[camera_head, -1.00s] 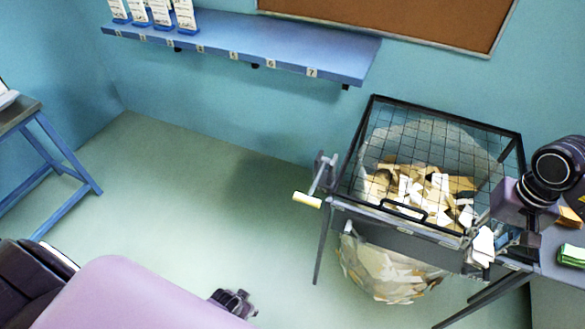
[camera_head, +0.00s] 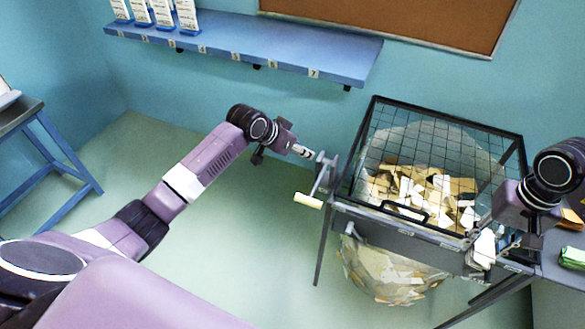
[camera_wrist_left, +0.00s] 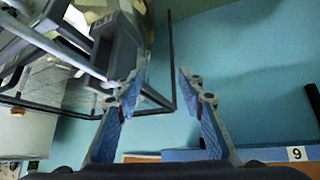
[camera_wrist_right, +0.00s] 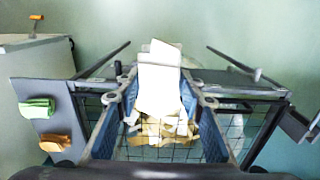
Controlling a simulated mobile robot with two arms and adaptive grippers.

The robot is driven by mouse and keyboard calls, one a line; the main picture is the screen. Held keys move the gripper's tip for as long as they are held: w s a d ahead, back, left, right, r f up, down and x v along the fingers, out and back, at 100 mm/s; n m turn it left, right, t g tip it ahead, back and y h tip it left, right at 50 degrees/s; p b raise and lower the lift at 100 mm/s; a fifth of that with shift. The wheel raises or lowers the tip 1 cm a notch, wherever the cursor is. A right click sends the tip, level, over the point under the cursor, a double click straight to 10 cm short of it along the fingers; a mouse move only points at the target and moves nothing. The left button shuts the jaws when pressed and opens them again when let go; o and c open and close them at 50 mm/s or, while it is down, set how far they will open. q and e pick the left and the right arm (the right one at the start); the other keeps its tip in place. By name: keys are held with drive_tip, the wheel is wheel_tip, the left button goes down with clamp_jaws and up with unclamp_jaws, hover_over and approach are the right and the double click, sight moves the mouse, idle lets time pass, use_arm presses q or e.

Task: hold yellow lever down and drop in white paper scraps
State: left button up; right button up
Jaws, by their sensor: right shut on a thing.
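The lever's pale yellow grip (camera_head: 307,200) sits at the end of a grey crank on the left side of a mesh-topped bin (camera_head: 418,215). Tan and white paper scraps (camera_head: 425,190) show through the mesh. My left gripper (camera_head: 306,152) is beside the crank's upper end, above the yellow grip. In the left wrist view its fingers (camera_wrist_left: 160,88) are apart with nothing between them. My right gripper (camera_head: 508,240) is at the bin's front right corner, shut on white paper (camera_head: 484,250). The paper stands up between its fingers in the right wrist view (camera_wrist_right: 158,82).
A clear bag (camera_head: 385,272) of scraps hangs under the bin. A grey side surface holds green (camera_head: 573,256) and orange (camera_head: 568,219) bundles. A blue numbered shelf (camera_head: 240,50) runs along the wall. A blue-legged table (camera_head: 50,140) stands at left. Floor between is clear.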

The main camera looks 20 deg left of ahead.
use_arm(q)
drive_tip(key=s+d+r+m+h, duration=0.1)
drive_tip(key=d+r+m, duration=0.15)
drive_tip(key=r, duration=0.55)
drive_tip(key=s+d+r+m, duration=0.1)
drive_tip(key=d+r+m, duration=0.1)
drive_tip(key=d+r, duration=0.35)
drive_tip(key=m+g+y, duration=0.4)
drive_tip(key=m+g, duration=0.1)
drive_tip(key=m, duration=0.4)
hover_over(297, 195)
drive_tip(key=s, duration=0.2)
drive_tip(key=x, duration=1)
drive_tip(key=s+x, duration=0.1)
drive_tip(key=x, duration=0.3)
drive_tip(key=shift+s+a+f, duration=0.1)
drive_tip(key=shift+a+f, duration=0.05)
drive_tip(key=shift+c, duration=0.4)
